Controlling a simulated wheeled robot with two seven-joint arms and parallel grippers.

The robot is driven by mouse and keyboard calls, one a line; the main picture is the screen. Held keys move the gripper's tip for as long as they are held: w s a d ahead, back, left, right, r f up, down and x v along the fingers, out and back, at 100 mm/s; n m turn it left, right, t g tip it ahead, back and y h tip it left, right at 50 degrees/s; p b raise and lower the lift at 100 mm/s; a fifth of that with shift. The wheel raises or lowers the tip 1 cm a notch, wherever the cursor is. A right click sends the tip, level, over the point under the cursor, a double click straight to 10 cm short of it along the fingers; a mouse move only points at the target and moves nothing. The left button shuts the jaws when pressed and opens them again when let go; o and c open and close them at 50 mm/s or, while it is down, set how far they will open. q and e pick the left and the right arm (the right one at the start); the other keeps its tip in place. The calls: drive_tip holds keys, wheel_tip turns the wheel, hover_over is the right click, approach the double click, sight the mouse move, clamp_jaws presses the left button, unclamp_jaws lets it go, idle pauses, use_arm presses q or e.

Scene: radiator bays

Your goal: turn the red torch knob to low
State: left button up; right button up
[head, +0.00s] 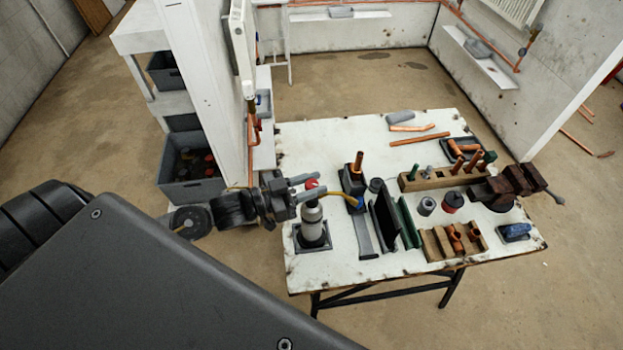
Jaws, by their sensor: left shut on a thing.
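The torch (313,222) stands upright on a dark square base at the left front corner of the white workbench. It has a pale grey cylinder and a yellow tube running right. The red knob (311,183) is at its top. My left gripper (316,185) reaches in from the left, level with the torch top, and its two fingers are shut on the red knob. The fingers partly cover the knob, and its setting cannot be read. My right gripper is not in view.
The workbench (287,157) holds a wooden fitting block (437,242), a copper tube rack (430,181) and a dark vise (507,186). A white partition (203,85) and grey crates (192,190) stand close to the left arm. Floor is clear at the lower right.

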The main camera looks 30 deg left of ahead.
use_arm(q)
drive_tip(key=shift+y, duration=0.3)
drive_tip(key=o, duration=0.9)
drive_tip(key=shift+o, duration=0.2)
drive_tip(key=b+v, duration=0.4)
drive_tip(key=v, duration=0.6)
drive_tip(key=shift+s+a+f, duration=0.2)
drive_tip(key=shift+s, duration=0.15)
